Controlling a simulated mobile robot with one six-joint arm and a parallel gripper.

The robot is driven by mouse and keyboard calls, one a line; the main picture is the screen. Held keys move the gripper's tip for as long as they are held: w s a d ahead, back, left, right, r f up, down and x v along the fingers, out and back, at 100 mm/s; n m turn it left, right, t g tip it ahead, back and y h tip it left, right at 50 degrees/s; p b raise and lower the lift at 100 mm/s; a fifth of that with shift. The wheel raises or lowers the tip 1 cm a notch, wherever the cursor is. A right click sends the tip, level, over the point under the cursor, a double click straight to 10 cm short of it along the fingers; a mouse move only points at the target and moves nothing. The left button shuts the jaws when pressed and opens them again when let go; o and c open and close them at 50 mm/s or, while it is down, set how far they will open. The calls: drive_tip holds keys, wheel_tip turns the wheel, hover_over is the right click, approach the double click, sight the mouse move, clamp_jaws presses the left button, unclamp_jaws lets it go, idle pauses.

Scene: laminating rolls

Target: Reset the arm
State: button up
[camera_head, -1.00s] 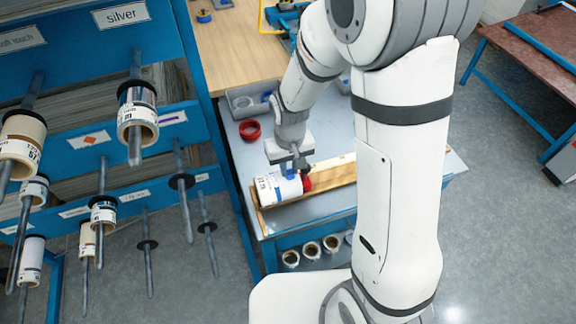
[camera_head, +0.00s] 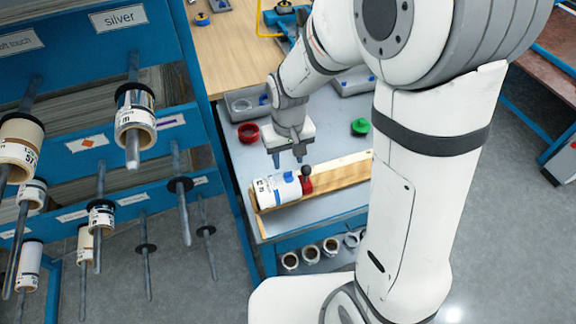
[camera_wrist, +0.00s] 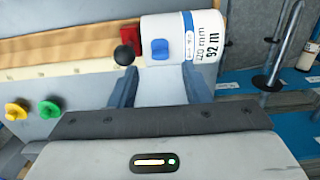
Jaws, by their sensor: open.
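My gripper (camera_head: 287,160) is open and empty above the small workbench, with a gap between its fingertips and the roll below. The white laminating roll (camera_head: 273,191) lies on its side on a wooden board (camera_head: 340,178), with a blue piece on top and a red part with a black knob (camera_head: 306,176) at its right end. In the wrist view the roll (camera_wrist: 182,42) lies beyond my open fingers (camera_wrist: 160,85), and the red part (camera_wrist: 131,42) is beside it.
A rack at the left has several rods with rolls (camera_head: 135,118). A wooden table (camera_head: 230,50) is behind.

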drive_tip(key=shift+d+r, duration=0.1)
drive_tip(key=shift+r, duration=1.4)
drive_tip(key=s+d+r+m+t, duration=0.3)
drive_tip(key=s+d+r, duration=0.8)
drive_tip(key=s+d, duration=0.1)
drive_tip(key=shift+s, duration=0.3)
